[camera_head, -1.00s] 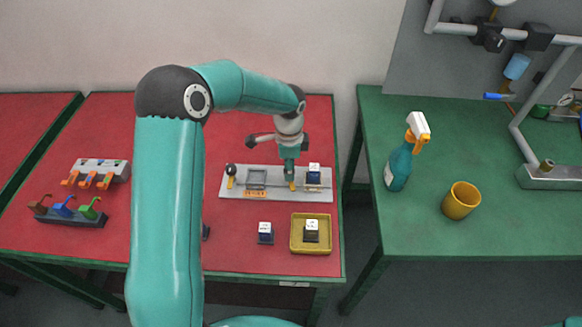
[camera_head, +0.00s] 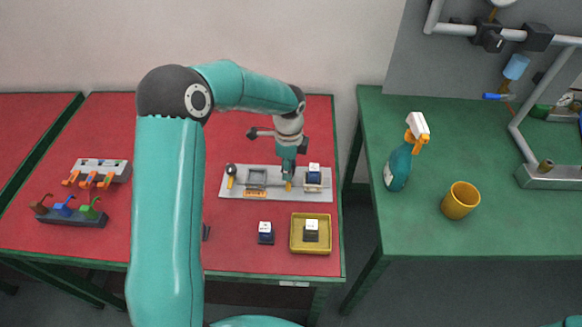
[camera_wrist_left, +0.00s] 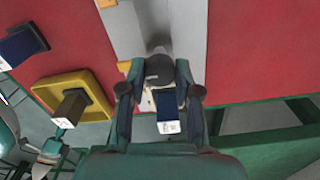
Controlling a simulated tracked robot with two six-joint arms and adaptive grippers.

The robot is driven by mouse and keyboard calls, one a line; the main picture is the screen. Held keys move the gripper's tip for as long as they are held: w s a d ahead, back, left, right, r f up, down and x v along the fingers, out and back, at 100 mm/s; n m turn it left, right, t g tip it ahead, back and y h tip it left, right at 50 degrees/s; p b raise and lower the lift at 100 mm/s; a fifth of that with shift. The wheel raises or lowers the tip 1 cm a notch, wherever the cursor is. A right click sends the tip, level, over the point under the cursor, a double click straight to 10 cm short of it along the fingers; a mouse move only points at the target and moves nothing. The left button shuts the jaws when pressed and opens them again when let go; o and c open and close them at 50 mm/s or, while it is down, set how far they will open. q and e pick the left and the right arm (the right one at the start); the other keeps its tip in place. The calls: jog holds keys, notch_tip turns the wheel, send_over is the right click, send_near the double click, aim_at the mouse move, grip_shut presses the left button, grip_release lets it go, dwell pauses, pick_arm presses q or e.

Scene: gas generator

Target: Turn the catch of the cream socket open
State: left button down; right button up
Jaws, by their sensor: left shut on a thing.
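The cream socket (camera_head: 313,188) sits at the right end of a grey plate (camera_head: 238,193) on the red table. A blue block with a white top (camera_head: 314,170) stands in it. The block (camera_wrist_left: 168,108) and a sliver of the cream socket (camera_wrist_left: 147,101) show in the wrist view. The socket's catch has a dark round knob (camera_wrist_left: 159,68) and a yellow lever (camera_head: 289,186) left of the socket. My left gripper (camera_head: 288,172) points down and is shut on the knob, its fingers on both sides in the wrist view. My right gripper is not seen.
Left on the plate are an empty grey socket (camera_head: 256,175) and another catch with a black knob (camera_head: 231,170). In front are a dark block (camera_head: 265,234) and a yellow tray (camera_head: 296,248) holding another block. Coloured hooks on racks (camera_head: 72,217) stand far left.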

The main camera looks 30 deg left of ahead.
pick_arm(q)
jog(key=c, duration=0.9)
grip_release()
jog(key=shift+w+a+r, duration=0.15)
jog(key=shift+w+a, duration=0.05)
jog(key=shift+w, duration=0.05)
jog(key=shift+o, duration=0.5)
jog(key=shift+s, duration=0.1)
jog(key=shift+d, duration=0.1)
notch_tip(320, 180, up, 12)
jog(key=shift+f, duration=0.2)
